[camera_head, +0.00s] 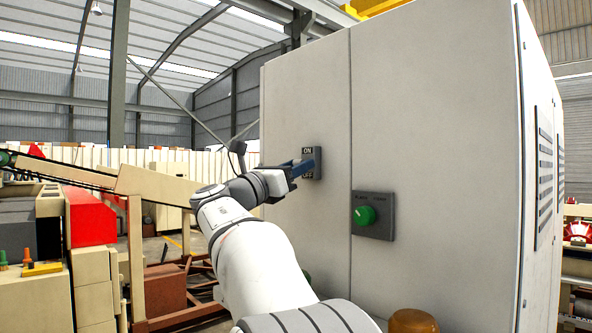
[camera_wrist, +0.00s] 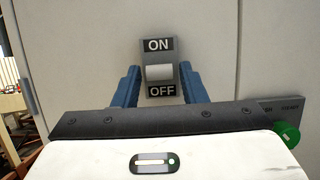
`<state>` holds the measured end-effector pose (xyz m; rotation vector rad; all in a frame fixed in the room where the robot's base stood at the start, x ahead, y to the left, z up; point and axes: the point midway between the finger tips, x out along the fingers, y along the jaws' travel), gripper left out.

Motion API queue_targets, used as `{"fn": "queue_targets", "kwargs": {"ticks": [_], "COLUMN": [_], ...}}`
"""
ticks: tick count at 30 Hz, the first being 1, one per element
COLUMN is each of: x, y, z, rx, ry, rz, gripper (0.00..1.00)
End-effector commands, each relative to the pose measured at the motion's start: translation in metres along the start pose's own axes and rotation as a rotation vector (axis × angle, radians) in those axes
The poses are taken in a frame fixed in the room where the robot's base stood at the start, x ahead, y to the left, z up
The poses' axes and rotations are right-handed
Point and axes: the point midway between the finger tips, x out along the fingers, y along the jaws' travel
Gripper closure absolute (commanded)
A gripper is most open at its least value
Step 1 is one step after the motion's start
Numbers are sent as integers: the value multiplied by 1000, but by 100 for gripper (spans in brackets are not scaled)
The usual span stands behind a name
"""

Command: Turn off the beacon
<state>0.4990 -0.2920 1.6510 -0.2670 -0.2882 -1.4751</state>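The switch (camera_wrist: 159,72) has a white toggle on a grey plate, with ON above and OFF below. It is on the cabinet front; the plate also shows in the head view (camera_head: 317,160), partly behind my gripper (camera_head: 302,165). In the wrist view my gripper (camera_wrist: 158,80) is open, with one blue finger on each side of the switch plate. Whether the fingers touch it, and which position the toggle is in, I cannot tell. An amber dome, likely the beacon (camera_head: 413,321), shows at the bottom edge of the head view; I see no clear glow.
A green rotary knob (camera_head: 365,215) on a dark plate is on the cabinet (camera_head: 435,120), right of and below the switch; it also shows in the wrist view (camera_wrist: 287,134). A conveyor (camera_head: 150,185) and red-and-beige machinery stand to the left.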

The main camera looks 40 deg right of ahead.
Motion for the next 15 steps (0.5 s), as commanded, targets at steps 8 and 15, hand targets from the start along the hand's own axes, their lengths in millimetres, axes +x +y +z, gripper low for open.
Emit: {"fn": "queue_targets", "kwargs": {"ticks": [8, 15], "x": [0, -5], "y": [0, 0], "z": [0, -1], "rx": [0, 1], "ry": [1, 1], "rz": [-1, 0], "gripper": [45, 45]}}
